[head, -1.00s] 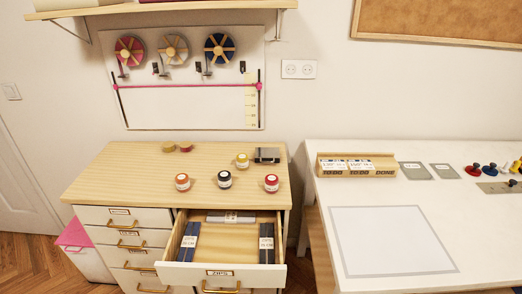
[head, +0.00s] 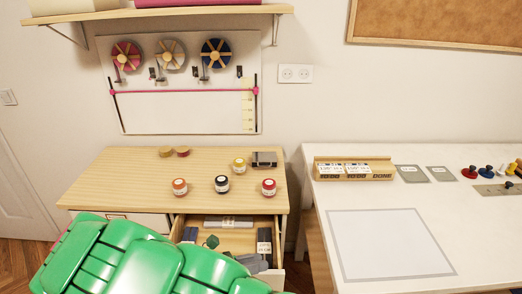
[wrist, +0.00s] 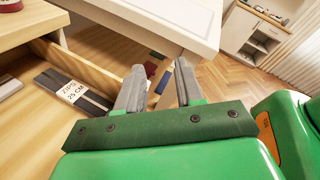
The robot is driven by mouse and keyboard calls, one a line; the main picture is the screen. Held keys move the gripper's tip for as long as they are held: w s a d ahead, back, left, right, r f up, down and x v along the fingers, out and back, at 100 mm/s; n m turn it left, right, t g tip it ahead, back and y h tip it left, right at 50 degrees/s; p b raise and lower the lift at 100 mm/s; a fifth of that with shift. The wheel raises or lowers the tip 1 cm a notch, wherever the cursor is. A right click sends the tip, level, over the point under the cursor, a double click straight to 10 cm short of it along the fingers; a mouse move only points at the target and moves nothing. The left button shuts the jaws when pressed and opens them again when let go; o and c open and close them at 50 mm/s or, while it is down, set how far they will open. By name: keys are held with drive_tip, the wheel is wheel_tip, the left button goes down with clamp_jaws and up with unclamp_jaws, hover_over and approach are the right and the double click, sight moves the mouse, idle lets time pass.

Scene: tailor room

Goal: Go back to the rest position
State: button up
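My gripper (wrist: 158,88) shows in the wrist view with its two grey fingers apart and nothing between them. It hangs near the side of an open drawer (wrist: 85,68). In the head view my green arm covers the lower left and the front of the open drawer (head: 222,248). The gripper's end there is partly hidden, and a grey finger part shows near the drawer's right side. In the drawer lie zip packs, including one at the right (head: 264,243) and a grey one at the back (head: 228,222).
The wooden cabinet top (head: 120,180) holds several small jars, two tape rolls and a small dark box (head: 264,159). A white table (head: 310,200) stands at the right with a wooden card holder (head: 353,169) and a pale mat (head: 390,243). A gap separates cabinet and table.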

drive_tip(key=s+d+r+m+g+y, duration=0.35)
drive_tip(key=d+r+m+y, duration=0.3)
drive_tip(key=r+m, duration=0.35)
drive_tip(key=s+d+r+m+g+y, duration=0.2)
drive_tip(key=s+d+r+m+y, duration=0.3)
drive_tip(key=d+r+m, duration=0.6)
drive_tip(key=s+f+m+g+y, duration=0.1)
drive_tip(key=s+m, duration=0.2)
drive_tip(key=s, duration=0.4)
drive_tip(key=s+f+m+y, duration=0.2)
drive_tip(key=s+m, duration=0.1)
drive_tip(key=s, duration=0.4)
drive_tip(key=shift+s+a+g, duration=0.15)
drive_tip(key=shift+a+g, duration=0.2)
